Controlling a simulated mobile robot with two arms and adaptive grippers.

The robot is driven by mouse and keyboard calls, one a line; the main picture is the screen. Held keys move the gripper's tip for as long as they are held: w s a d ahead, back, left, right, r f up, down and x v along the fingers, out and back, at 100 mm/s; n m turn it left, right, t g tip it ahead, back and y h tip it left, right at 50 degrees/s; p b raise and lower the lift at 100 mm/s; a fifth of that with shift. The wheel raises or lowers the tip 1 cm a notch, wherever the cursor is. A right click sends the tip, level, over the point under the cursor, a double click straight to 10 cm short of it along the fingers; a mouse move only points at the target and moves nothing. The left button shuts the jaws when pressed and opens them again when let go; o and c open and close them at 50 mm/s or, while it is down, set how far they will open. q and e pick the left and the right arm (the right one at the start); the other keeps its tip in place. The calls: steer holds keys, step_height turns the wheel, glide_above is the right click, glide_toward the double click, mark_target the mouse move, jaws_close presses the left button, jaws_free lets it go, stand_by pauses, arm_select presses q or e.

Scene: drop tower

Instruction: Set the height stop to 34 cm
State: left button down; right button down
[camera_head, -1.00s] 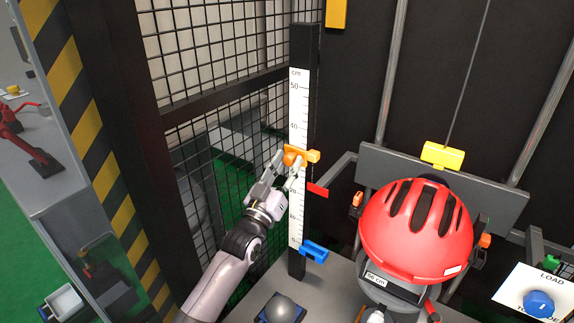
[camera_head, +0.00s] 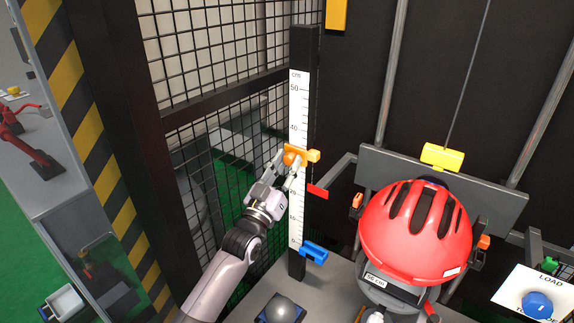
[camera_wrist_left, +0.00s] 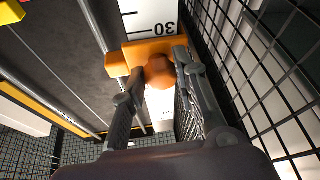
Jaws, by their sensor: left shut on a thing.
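The height stop is an orange slider (camera_head: 313,155) with a round orange knob, on a white upright cm scale (camera_head: 297,110). In the head view it sits below the 40 mark. In the left wrist view the slider (camera_wrist_left: 136,54) lies close to the 30 mark, but I cannot read its exact setting. My left gripper (camera_head: 291,166) is shut on the orange knob (camera_wrist_left: 158,73), one finger on each side. A red pointer (camera_head: 318,190) and a blue clip (camera_head: 314,253) are lower on the post. My right gripper is not in view.
A red helmet (camera_head: 415,230) rests on a carriage right of the post, with a small display (camera_head: 389,285) below it. A yellow block (camera_head: 442,156) hangs on a cable behind. A mesh fence (camera_head: 215,60) stands close behind my left arm. A blue button (camera_head: 537,304) is at the lower right.

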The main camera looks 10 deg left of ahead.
mark_target(285, 156)
arm_select(q)
step_height(285, 156, up, 4)
steer(key=shift+f+p, duration=0.1)
steer(key=shift+p, duration=0.95)
steer(key=shift+f, duration=0.1)
steer(key=c, duration=1.2)
jaws_free()
steer(key=shift+c, duration=0.2)
steer(key=shift+s+f, duration=0.1)
steer(key=shift+f, duration=0.05)
steer(key=shift+s+a+f, duration=0.15)
steer(key=shift+s+f, duration=0.05)
steer(key=shift+s, duration=0.15)
steer(key=v, duration=1.1)
